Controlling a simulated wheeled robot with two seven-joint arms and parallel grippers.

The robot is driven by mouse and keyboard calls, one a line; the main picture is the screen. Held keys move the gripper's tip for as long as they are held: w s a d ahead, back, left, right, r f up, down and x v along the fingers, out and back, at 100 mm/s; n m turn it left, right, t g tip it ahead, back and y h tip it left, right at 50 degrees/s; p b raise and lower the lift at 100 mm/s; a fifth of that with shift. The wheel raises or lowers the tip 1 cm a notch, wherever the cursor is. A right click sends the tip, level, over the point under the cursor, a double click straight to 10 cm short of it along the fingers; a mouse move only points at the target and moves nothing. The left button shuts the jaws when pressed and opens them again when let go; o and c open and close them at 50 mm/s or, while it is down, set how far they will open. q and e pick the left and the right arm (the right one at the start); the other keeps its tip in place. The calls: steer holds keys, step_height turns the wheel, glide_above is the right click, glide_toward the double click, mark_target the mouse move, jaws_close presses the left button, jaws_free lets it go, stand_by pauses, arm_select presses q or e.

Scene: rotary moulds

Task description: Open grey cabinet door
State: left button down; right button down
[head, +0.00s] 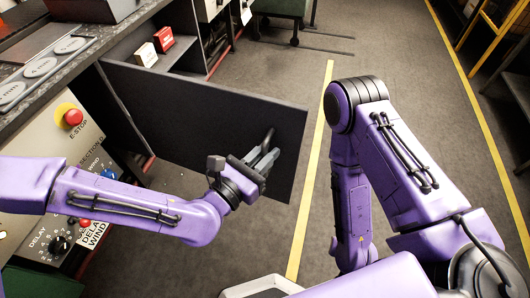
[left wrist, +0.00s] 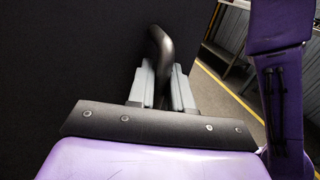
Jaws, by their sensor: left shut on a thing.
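The dark grey cabinet door (head: 190,112) stands swung out from the cabinet under the counter, its free edge over the floor. Part of the opening shows behind its top edge. My left gripper (head: 262,158) is at the door's free end, shut on the black curved handle (head: 268,137). In the left wrist view the handle (left wrist: 161,48) rises between the two grey fingers (left wrist: 162,86), with the dark door face (left wrist: 70,60) behind. My right arm (head: 370,170) is folded at the right; its gripper is out of the frame.
A control panel with a red E-stop button (head: 73,117) and a delay dial (head: 59,244) is at the left. Red (head: 164,37) and white (head: 146,53) blocks sit behind the door. Floor (head: 280,80) with a yellow line (head: 311,165) lies clear right of the door.

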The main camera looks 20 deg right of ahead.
arm_select(q)
steer(key=c, duration=1.2)
jaws_free()
steer(key=p+v, duration=0.3)
steer(key=v, duration=0.7)
steer(key=shift+s+a, duration=0.2)
